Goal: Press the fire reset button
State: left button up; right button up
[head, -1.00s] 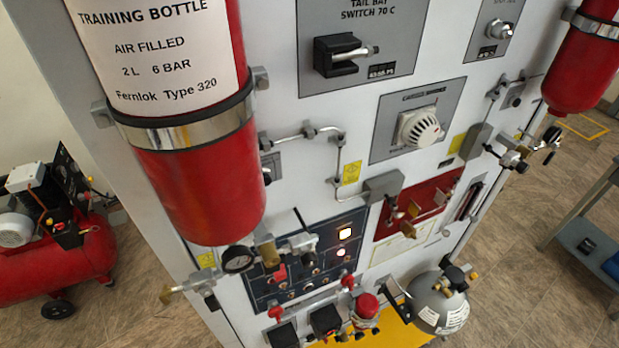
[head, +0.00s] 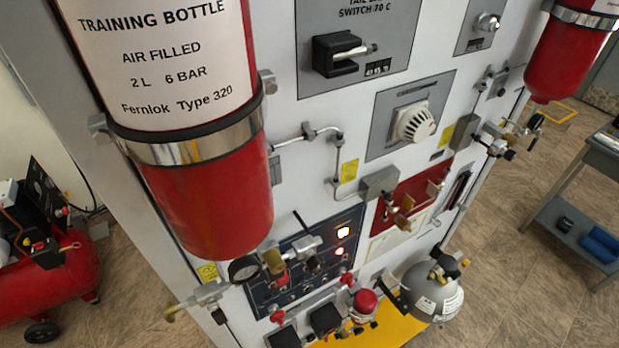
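The dark blue control panel (head: 350,217) sits low on the white trainer board, partly hidden by the red training bottle (head: 215,210), its gauge and fittings. Several small knobs or switches sit on the panel. Their labels are too small to read, so I cannot tell which control is the fire reset button. Neither of my grippers is in view.
A second red bottle (head: 567,55) hangs at upper right. A grey sphere (head: 426,292) stands low in front of the board. A red compressor (head: 50,275) is at left, and a grey trolley (head: 590,215) at right. Wooden floor is clear between board and trolley.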

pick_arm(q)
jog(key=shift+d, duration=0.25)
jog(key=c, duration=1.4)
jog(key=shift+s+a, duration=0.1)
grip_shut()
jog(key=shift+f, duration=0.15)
